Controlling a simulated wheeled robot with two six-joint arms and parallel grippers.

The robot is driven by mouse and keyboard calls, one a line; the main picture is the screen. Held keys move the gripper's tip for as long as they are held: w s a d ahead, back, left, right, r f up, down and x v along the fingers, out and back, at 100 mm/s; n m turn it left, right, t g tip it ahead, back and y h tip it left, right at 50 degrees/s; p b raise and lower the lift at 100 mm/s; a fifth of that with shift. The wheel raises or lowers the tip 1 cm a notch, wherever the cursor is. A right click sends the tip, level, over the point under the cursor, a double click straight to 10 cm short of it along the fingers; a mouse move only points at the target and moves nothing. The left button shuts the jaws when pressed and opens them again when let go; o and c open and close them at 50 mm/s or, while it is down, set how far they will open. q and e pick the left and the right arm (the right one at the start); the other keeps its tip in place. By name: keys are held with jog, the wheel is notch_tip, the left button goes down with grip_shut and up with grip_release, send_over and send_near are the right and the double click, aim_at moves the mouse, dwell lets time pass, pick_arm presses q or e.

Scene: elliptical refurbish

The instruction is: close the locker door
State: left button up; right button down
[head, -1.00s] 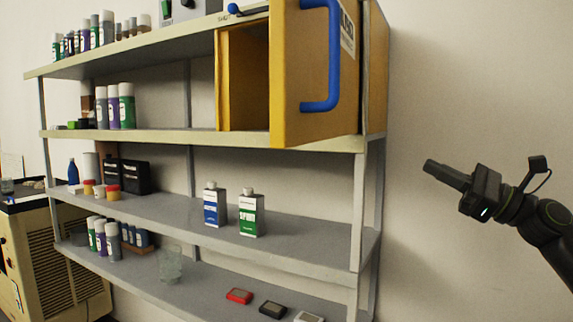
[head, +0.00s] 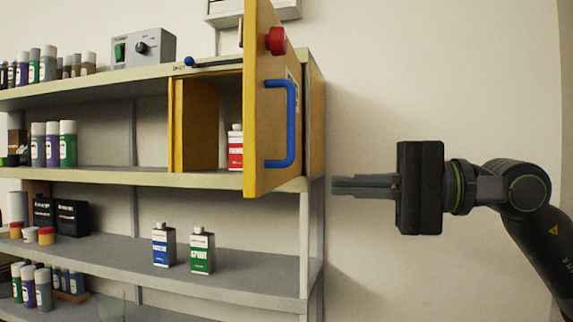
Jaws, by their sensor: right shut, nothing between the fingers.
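The yellow locker (head: 198,124) stands on the upper part of the shelf rack. Its yellow door (head: 262,180) stands open, swung out toward me on its right side. A blue handle (head: 292,125) and a red knob (head: 276,41) are on the door face, which points right. A red and white container (head: 236,147) stands inside the locker. My right gripper (head: 334,186) is shut and empty, to the right of the door and slightly below the handle, pointing left. It appears apart from the door. My left gripper is not in view.
The shelf rack (head: 130,178) holds several bottles and cans. A blue and white can (head: 164,245) and a green and white can (head: 202,250) stand on the shelf below. A grey power box (head: 144,48) is on top. The wall at right is bare.

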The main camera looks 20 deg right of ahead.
aim_at(264, 184)
jog(key=p+x, duration=0.4)
jog(key=x, duration=0.3)
jog(key=shift+r, duration=0.1)
jog(key=shift+p+x, duration=0.65)
jog(key=shift+x, duration=0.2)
jog(key=shift+w, duration=0.15)
